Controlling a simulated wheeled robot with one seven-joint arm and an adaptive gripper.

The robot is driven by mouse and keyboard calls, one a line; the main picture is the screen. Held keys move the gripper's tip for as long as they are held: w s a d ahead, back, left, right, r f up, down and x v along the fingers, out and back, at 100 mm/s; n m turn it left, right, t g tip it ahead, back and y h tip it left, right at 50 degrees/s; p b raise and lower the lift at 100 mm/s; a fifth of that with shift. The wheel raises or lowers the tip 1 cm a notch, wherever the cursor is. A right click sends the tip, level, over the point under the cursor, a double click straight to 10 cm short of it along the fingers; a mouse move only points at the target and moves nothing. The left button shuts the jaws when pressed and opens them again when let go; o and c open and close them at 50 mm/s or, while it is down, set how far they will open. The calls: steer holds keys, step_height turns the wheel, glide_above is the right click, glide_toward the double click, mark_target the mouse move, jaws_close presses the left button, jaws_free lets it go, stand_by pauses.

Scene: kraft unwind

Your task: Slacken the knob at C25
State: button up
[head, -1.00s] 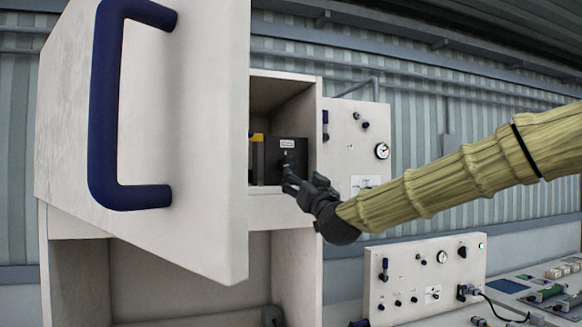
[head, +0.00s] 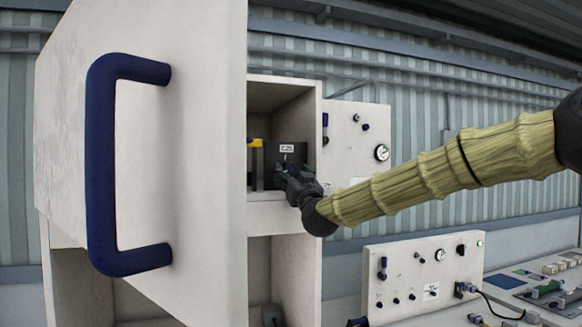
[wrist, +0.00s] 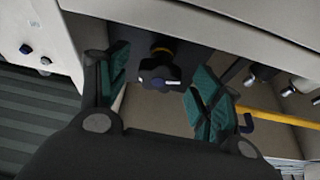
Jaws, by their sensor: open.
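The C25 label (head: 287,149) is on a dark block (head: 298,156) inside the open cabinet, in the head view. In the wrist view a dark lobed knob (wrist: 158,70) with an orange ring at its base and a pale mark sits between the fingers. My gripper (head: 283,179) is at the front of the block, below the label, and hides the knob in the head view. In the wrist view my gripper (wrist: 160,88) is open, its green-padded fingers on either side of the knob, with visible gaps to both.
The cabinet door (head: 190,130) with its blue handle (head: 104,170) stands open at the left. A yellow part (head: 255,143) is left of the block; a yellow bar (wrist: 277,116) shows in the wrist view. A gauge panel (head: 410,275) stands lower right.

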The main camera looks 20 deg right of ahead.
steer(key=shift+p+x, duration=0.3)
steer(key=shift+x, duration=0.55)
steer(key=shift+c, duration=0.4)
steer(key=c, duration=1)
steer(key=shift+o, duration=0.2)
